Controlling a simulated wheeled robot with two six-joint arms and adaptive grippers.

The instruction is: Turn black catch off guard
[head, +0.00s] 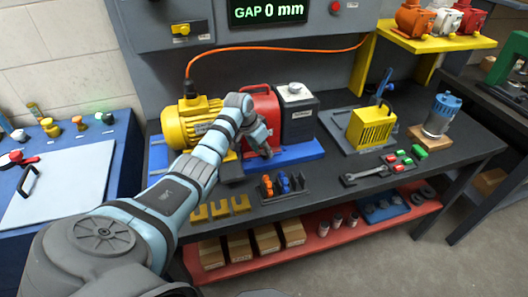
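A red cover that looks like the guard (259,97) stands between a yellow motor (186,123) and a dark grey unit (297,117) on a blue base (301,152). My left gripper (264,147) is in front of the red guard's lower part, close to it; I cannot tell if it touches. Its fingers are small and dark, so their opening is unclear. I cannot make out the black catch; the gripper and wrist cover part of the guard's front. My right gripper is not in view.
A yellow slotted box (371,126) stands on a grey plate to the right. A blue-grey cylinder (440,113) stands on a wooden block. Small blue and orange parts (284,184) sit on the bench's front. An orange cable (290,50) hangs behind. A display reads GAP 0 mm.

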